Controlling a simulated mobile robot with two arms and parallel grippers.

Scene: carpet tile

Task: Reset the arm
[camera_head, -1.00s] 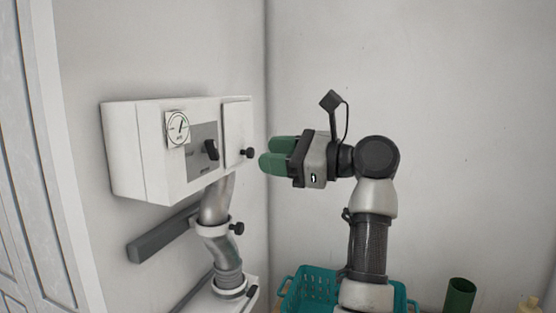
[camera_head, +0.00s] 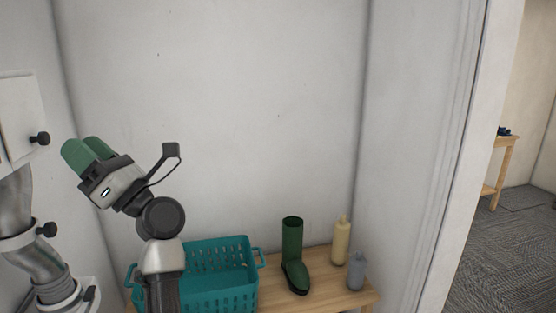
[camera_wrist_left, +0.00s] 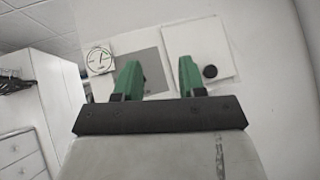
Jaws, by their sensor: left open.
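My left gripper (camera_head: 86,150) has green fingers and is raised in front of the white wall. It points up and left in the head view, near the wall box (camera_head: 20,112) with a black knob. In the left wrist view its two green fingers (camera_wrist_left: 158,78) stand apart with nothing between them. Beyond them the white box shows a dial (camera_wrist_left: 99,60), a grey panel (camera_wrist_left: 143,72) and a small door with a round black knob (camera_wrist_left: 210,71). The fingers look clear of the box. My right gripper is not in view.
A wooden bench (camera_head: 328,290) holds a teal basket (camera_head: 222,272), a green boot (camera_head: 293,256), a yellow bottle (camera_head: 341,242) and a grey bottle (camera_head: 356,271). A silver pipe (camera_head: 35,262) hangs below the box. Open carpeted floor (camera_head: 490,250) lies through the doorway at right.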

